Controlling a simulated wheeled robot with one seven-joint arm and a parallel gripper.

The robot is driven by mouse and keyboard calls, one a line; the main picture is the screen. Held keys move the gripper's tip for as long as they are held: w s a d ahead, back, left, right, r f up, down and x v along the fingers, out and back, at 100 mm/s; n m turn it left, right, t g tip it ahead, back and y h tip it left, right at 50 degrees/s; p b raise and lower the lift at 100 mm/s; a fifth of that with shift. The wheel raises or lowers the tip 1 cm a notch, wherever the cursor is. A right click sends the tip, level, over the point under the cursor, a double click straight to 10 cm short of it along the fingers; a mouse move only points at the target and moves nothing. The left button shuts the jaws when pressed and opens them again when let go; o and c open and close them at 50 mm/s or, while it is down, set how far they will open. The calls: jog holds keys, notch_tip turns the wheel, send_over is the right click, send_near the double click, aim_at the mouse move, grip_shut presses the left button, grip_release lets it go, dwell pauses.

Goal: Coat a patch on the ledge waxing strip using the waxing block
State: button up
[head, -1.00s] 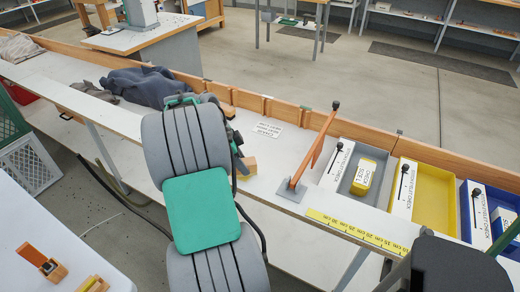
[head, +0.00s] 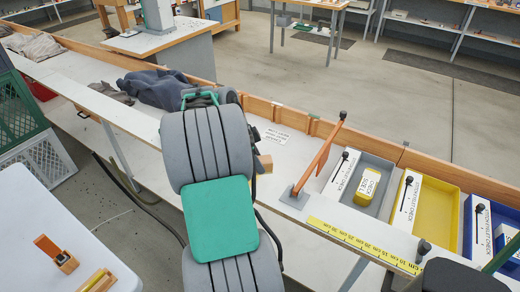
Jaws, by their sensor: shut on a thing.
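A small light wooden block (head: 265,163), likely the waxing block, shows just right of my arm, over the long white ledge (head: 115,105). My gripper (head: 257,162) is mostly hidden behind my arm's grey and green links, with only a dark edge of it showing beside the block. It is shut on the block. Whether the block touches the ledge is hidden. I cannot make out a waxing strip or a coated patch; my arm covers that part of the ledge.
Right of the block, an orange lever on a grey base (head: 294,197) stands on the ledge. Beyond are grey, yellow (head: 432,200) and blue trays. A dark cloth (head: 155,88) lies to the left. A wooden backboard (head: 290,116) runs along the far edge.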

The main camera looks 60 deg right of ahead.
jog(key=shift+r+p, duration=0.6)
jog(key=shift+r, duration=0.6)
